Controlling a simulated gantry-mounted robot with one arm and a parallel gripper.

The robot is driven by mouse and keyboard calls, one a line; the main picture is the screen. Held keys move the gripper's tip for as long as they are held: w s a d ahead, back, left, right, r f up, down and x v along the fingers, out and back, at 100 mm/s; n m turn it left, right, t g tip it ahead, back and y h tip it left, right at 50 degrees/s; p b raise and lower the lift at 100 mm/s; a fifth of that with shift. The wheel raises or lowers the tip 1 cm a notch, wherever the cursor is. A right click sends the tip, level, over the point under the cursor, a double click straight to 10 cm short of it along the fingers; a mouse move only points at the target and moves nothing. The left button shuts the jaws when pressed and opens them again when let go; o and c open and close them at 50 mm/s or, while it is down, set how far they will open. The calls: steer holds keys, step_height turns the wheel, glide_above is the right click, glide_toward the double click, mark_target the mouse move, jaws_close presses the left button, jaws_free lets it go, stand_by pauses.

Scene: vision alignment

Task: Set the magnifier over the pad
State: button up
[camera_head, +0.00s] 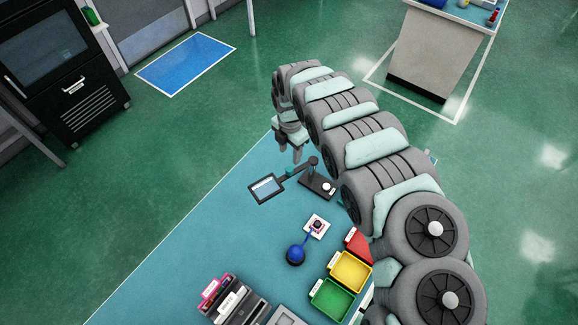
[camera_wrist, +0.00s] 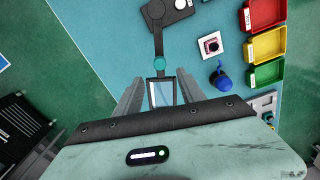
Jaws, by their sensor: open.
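The magnifier is a black-framed rectangular lens (camera_head: 266,188) on a jointed dark arm, which runs to a dark base (camera_head: 318,186) with a round white part. The pad is a small white square (camera_head: 317,228) with a dark and pinkish piece on it, nearer the camera than the base. The lens is off to the left of the pad, not over it. My gripper (camera_head: 290,157) is open above the table's far end. In the wrist view, the lens (camera_wrist: 162,92) shows between my open fingers (camera_wrist: 159,88); contact cannot be told. The pad (camera_wrist: 211,44) is to the right.
A blue round-based object (camera_head: 296,254) stands close by the pad. Red (camera_head: 358,243), yellow (camera_head: 351,271) and green (camera_head: 331,299) bins line the right side. A dark rack of items (camera_head: 236,300) is at the near end. The table's left part is clear.

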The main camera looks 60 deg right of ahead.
mark_target(290, 169)
step_height(290, 169, down, 8)
steer(key=shift+w, duration=0.1)
steer(key=shift+f, duration=0.55)
steer(key=shift+c, duration=0.5)
jaws_close()
stand_by(0.9)
